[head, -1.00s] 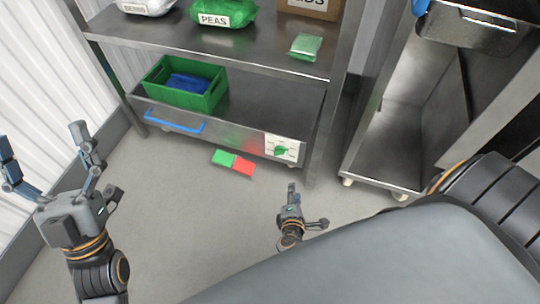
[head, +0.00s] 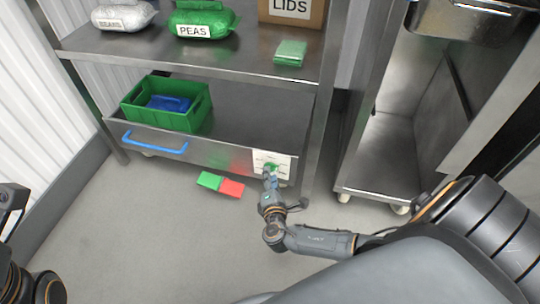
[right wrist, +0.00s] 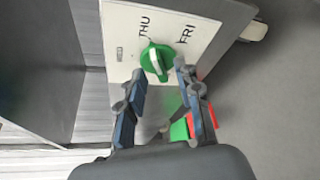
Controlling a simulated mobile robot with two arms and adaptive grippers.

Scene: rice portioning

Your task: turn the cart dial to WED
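The cart dial is a green knob (head: 270,168) on a white panel (head: 284,160) at the right end of the lower cart's front. In the right wrist view the knob (right wrist: 157,62) sits on the panel (right wrist: 120,22) with THU and FRI readable; a smaller label at its left is too blurred to read. My right gripper (head: 269,181) is at the panel. In the right wrist view its two fingers (right wrist: 160,76) are apart, pointing at the knob with their tips near its sides; contact is unclear. My left gripper (head: 12,205) is partly cut off at the left edge.
A green crate (head: 203,110) with a blue item stands on the cart, which has a blue handle (head: 155,144). A green-and-red piece (head: 221,185) lies on the floor beside my right gripper. The shelf above holds a PEAS bag (head: 203,18) and a LIDS box (head: 306,12).

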